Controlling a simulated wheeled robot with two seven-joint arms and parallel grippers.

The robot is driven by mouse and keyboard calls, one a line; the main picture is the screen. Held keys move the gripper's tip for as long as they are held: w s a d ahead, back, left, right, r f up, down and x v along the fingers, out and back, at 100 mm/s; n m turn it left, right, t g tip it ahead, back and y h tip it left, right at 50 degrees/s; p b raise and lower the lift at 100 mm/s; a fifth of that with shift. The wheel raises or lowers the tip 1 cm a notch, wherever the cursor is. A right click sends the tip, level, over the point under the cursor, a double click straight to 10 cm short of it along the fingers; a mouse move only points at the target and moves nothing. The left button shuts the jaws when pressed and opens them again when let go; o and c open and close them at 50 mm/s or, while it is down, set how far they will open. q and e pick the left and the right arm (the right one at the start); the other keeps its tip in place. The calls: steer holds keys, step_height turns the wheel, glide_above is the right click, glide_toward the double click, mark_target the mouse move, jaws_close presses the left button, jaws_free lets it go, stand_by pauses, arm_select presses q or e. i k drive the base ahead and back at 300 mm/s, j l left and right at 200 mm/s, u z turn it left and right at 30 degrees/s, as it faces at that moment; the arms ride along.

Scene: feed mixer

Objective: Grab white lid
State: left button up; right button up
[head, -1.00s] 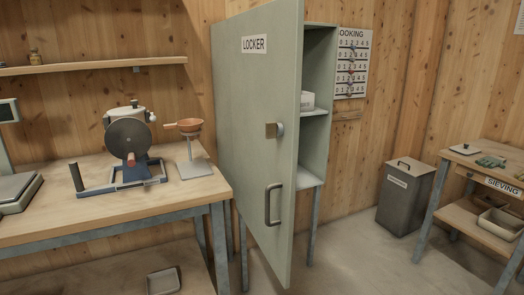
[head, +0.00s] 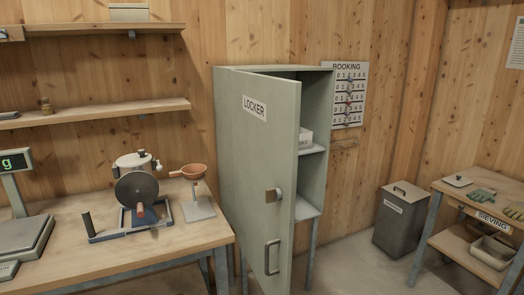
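A small pale flat lid with a dark knob (head: 458,181) lies on the sieving table (head: 450,193) at the right. A white pot-like vessel (head: 130,163) on the mixer at the left also has a light top with a dark knob (head: 141,153). I cannot tell which of these is the white lid. Neither of my grippers is in view.
A lidded grey bin (head: 402,220) stands beside the sieving table. Gloves (head: 482,194) lie on that table. A scale (head: 22,248) and a funnel stand (head: 197,208) are on the left bench.

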mark_target(458, 181)
steer(key=z, duration=1.35)
steer(key=u, duration=0.45)
steer(key=i+u, duration=0.1)
steer(key=u, duration=0.85)
steer(key=i+l+u, duration=0.1)
steer(key=u, duration=0.85)
steer(key=i+l+u, duration=0.1)
steer(key=l+u, duration=0.25)
steer(key=i+l+u, duration=0.1)
steer(key=l+u, duration=0.25)
steer(key=l+z, duration=0.3)
steer(key=l, duration=1.15)
steer(key=l+u, duration=0.35)
steer(key=l, duration=0.45)
steer(key=k+l+u, duration=0.1)
steer(key=l+u, duration=0.3)
steer(key=l, duration=0.4)
